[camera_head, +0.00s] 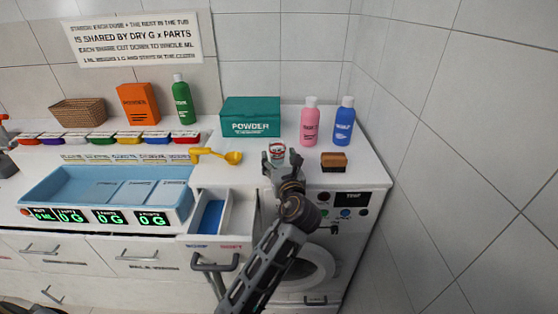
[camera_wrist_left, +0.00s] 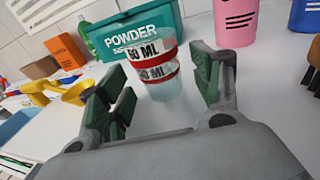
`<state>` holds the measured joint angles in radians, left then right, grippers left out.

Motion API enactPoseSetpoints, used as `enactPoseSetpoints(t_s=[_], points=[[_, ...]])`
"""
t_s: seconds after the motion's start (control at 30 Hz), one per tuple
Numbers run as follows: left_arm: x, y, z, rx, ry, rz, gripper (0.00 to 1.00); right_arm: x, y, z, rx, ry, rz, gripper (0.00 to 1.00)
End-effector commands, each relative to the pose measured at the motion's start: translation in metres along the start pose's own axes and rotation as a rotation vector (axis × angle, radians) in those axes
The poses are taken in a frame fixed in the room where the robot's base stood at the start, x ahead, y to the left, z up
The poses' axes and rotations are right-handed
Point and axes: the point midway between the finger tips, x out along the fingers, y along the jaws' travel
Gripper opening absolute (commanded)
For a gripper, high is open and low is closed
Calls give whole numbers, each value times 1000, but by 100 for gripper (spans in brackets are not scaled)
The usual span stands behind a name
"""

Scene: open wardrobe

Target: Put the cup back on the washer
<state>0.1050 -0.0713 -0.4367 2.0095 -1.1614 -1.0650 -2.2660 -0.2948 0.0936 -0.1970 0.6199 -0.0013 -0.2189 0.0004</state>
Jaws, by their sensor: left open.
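The cup (camera_head: 277,151) is clear with red bands and "60 ML" style markings. It stands upright on the white top of the washer (camera_head: 340,172). In the left wrist view the cup (camera_wrist_left: 154,68) is just beyond and between the fingers. My left gripper (camera_head: 283,160) is open, its green-padded fingers (camera_wrist_left: 165,95) on either side of the near space by the cup, with no visible grip on it. The lower part of the cup is clear of the pads. My right gripper is not in view.
A teal powder box (camera_head: 250,122) stands behind the cup. Pink (camera_head: 309,124) and blue (camera_head: 343,123) bottles and a brown brush (camera_head: 333,161) are to the right. A yellow scoop (camera_head: 217,155) lies left. An open drawer (camera_head: 221,218) sticks out below. A tiled wall bounds the right.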

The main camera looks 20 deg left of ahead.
Motion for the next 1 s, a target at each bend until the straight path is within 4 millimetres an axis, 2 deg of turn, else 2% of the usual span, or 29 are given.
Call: enactPoseSetpoints(t_s=[0.7, 1.0], points=[[-96, 0, -1, -1, 0, -2, 65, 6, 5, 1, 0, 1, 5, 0], [-114, 0, 0, -1, -1, 0, 65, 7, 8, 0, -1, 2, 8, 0]])
